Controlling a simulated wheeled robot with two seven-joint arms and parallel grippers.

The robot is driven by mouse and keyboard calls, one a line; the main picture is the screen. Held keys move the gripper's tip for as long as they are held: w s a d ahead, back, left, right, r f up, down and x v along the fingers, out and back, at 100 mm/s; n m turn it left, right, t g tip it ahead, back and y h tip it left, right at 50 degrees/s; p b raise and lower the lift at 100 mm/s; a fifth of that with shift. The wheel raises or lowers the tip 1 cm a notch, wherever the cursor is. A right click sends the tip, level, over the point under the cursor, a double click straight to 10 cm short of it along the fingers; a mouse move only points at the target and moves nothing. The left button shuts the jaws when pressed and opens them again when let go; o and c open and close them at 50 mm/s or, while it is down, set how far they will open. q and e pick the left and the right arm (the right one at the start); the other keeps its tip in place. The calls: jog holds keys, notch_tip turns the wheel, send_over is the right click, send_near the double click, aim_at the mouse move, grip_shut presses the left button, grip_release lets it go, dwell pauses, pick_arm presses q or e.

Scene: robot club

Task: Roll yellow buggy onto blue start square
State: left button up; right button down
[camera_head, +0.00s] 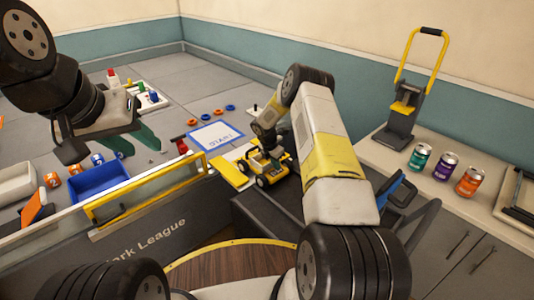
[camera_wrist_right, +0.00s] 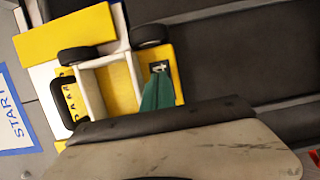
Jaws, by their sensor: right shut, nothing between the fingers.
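The yellow buggy (camera_head: 273,176) with black wheels stands upright on a dark surface, to the right of a yellow plate (camera_head: 231,173). The start square (camera_head: 215,136) is white with a blue border and the word START; it lies on the grey field to the left and beyond the buggy, apart from it. My right gripper (camera_head: 276,151) is shut and empty at the buggy; its green fingers (camera_wrist_right: 158,92) overlap the buggy's yellow body (camera_wrist_right: 120,88) in the right wrist view. Contact cannot be told. My left gripper (camera_head: 138,144) is open and empty above the field.
A wall with a yellow-framed clear panel (camera_head: 150,190) borders the field's near side. A blue tray (camera_head: 98,183) and orange numbered blocks (camera_head: 75,169) lie at left. Blue and orange rings (camera_head: 205,117) lie beyond the square. Several cans (camera_head: 445,165) stand on the right counter.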

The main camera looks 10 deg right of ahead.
notch_tip(320, 180, up, 9)
jog(key=shift+a+r, duration=0.15)
dwell(0.9)
jog(key=shift+w+r, duration=0.1)
